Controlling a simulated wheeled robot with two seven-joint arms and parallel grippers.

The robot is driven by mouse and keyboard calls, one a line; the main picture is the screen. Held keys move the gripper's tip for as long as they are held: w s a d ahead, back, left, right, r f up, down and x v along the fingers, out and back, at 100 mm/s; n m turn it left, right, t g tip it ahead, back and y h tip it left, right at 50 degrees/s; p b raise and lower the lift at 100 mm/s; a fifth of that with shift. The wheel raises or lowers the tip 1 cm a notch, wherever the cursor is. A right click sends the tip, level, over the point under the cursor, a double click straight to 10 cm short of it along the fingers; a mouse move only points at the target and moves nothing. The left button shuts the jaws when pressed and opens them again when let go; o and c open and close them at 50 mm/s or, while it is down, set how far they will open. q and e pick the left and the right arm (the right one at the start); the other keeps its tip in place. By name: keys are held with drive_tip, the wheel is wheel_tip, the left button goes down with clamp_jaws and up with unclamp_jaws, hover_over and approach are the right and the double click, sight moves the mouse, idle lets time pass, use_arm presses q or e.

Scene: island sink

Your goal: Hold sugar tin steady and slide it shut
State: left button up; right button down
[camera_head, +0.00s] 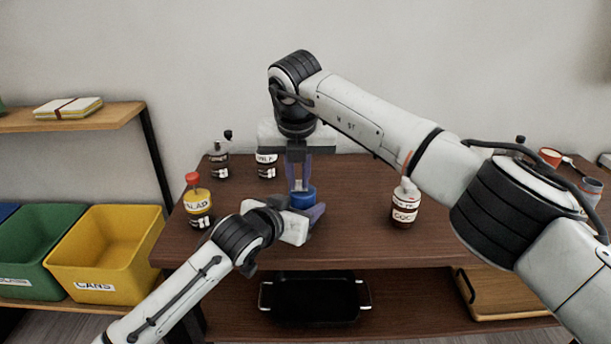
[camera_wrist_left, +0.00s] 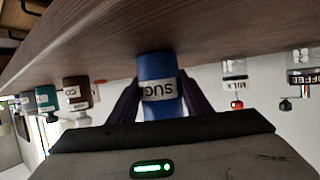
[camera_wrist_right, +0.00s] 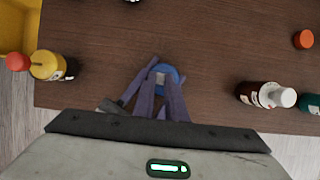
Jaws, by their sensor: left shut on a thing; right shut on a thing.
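The blue sugar tin (camera_head: 302,197) stands on the brown table top near its middle. Its white label reading "SUG" shows upside down in the left wrist view (camera_wrist_left: 158,90). My left gripper (camera_wrist_left: 160,98) is shut on the tin's body, one finger on each side. My right gripper (camera_head: 298,184) points straight down from above and is shut on a small pale part on top of the tin, which also shows between its fingers in the right wrist view (camera_wrist_right: 161,78). The fingers hide much of the lid, and I cannot tell how far it is open.
A yellow salad bottle (camera_head: 197,205) with a red cap stands left of the tin. A brown cocoa bottle (camera_head: 404,212) stands to the right. Jars labelled in white, one of them here (camera_head: 267,166), stand behind. A black tray (camera_head: 314,298) lies on the lower shelf.

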drive_tip(key=c, duration=1.8)
unclamp_jaws()
drive_tip(key=shift+o, duration=0.2)
drive_tip(key=shift+r, duration=0.1)
drive_tip(key=v, duration=1.2)
drive_tip(key=shift+s, duration=0.1)
use_arm(q)
drive_tip(key=o, duration=1.2)
drive_tip(key=shift+s, duration=0.1)
